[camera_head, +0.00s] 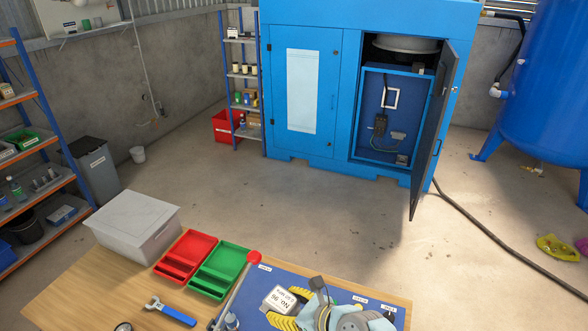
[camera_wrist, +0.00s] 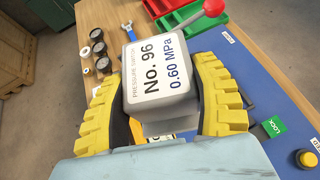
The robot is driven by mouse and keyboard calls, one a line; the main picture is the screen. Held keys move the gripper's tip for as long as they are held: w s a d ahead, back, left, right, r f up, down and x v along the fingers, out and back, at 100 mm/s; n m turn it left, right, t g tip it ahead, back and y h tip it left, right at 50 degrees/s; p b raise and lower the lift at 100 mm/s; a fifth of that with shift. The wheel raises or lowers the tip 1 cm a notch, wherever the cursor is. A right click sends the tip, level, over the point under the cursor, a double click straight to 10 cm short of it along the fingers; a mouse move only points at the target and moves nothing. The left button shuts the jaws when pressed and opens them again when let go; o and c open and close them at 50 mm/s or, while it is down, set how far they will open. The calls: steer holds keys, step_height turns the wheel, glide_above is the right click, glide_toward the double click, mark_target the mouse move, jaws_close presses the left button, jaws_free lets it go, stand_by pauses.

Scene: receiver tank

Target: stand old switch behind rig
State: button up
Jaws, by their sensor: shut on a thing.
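My gripper (camera_wrist: 163,110) is shut on a grey box-shaped pressure switch (camera_wrist: 160,70). Its yellow ribbed fingers press on both sides of the switch. The white label reads "No. 96" and "0.60 MPa". The head view also shows the switch (camera_head: 281,299) in my gripper, over the near part of the bench. A rig with a long lever (camera_head: 234,292) and red ball knob stands just left of the switch; the knob (camera_wrist: 213,6) also shows beyond the switch in the wrist view. My gripper hides much of the blue mat (camera_head: 277,271) and the switch's underside.
Red (camera_head: 186,255) and green (camera_head: 219,270) trays and a grey lidded box (camera_head: 134,224) stand at the bench's back left. A blue-handled wrench (camera_head: 171,312) lies left of the rig. A yellow button (camera_wrist: 307,158) is at right. The blue cabinet's door (camera_head: 433,135) stands open.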

steer(key=shift+w+a+r, duration=0.15)
steer(key=shift+a+r, duration=0.15)
steer(key=shift+a, duration=0.15)
steer(key=shift+m+t, duration=0.4)
steer(key=a+r+p, duration=0.1)
steer(key=a, duration=0.1)
steer(key=w+a+r+p, duration=0.1)
steer(key=p, duration=0.1)
steer(key=shift+w+a+r, duration=0.1)
steer(key=shift+a+r, duration=0.05)
steer(key=shift+a, duration=0.25)
steer(key=w+a+r+m+t+h+p, duration=0.1)
steer(key=a+r+m+t+h+p, duration=0.15)
steer(key=r+p, duration=0.25)
steer(key=s+d+m+h+p, duration=0.1)
steer(key=p, duration=0.1)
steer(key=s+d+r+m+h+p, duration=0.1)
steer(key=m+p, duration=0.1)
steer(key=d+m+t+h+p, duration=0.1)
steer(key=h+p, duration=0.1)
steer(key=shift+s+d+r+m, duration=0.25)
steer(key=shift+s+d+r, duration=0.05)
steer(key=shift+s+r, duration=0.1)
steer(key=s+d+f+m+h+p, duration=0.2)
steer(key=s+d+f+h+p, duration=0.1)
steer(key=s+d, duration=0.3)
steer(key=shift+m+p, duration=0.3)
steer(key=shift+m, duration=0.1)
